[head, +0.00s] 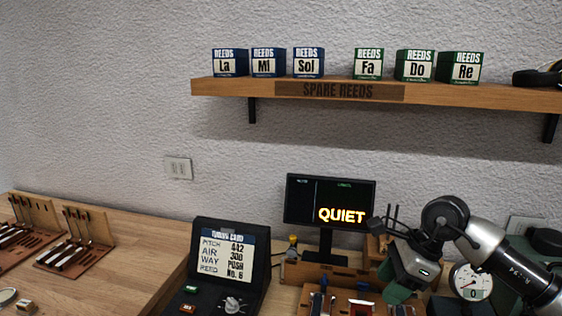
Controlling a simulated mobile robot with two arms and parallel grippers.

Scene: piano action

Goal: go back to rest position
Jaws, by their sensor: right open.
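My right gripper (382,248) shows at the lower right, on the arm that comes in from the right edge. It is open, with nothing seen between its fingers. My left gripper is not in view.
A wall shelf (340,91) above holds several blue and green reed boxes. A tuning card case (222,250) stands open on the bench (130,250). A round gauge (471,281) sits close to my right arm. Tool racks (75,240) are at left; bare bench lies between.

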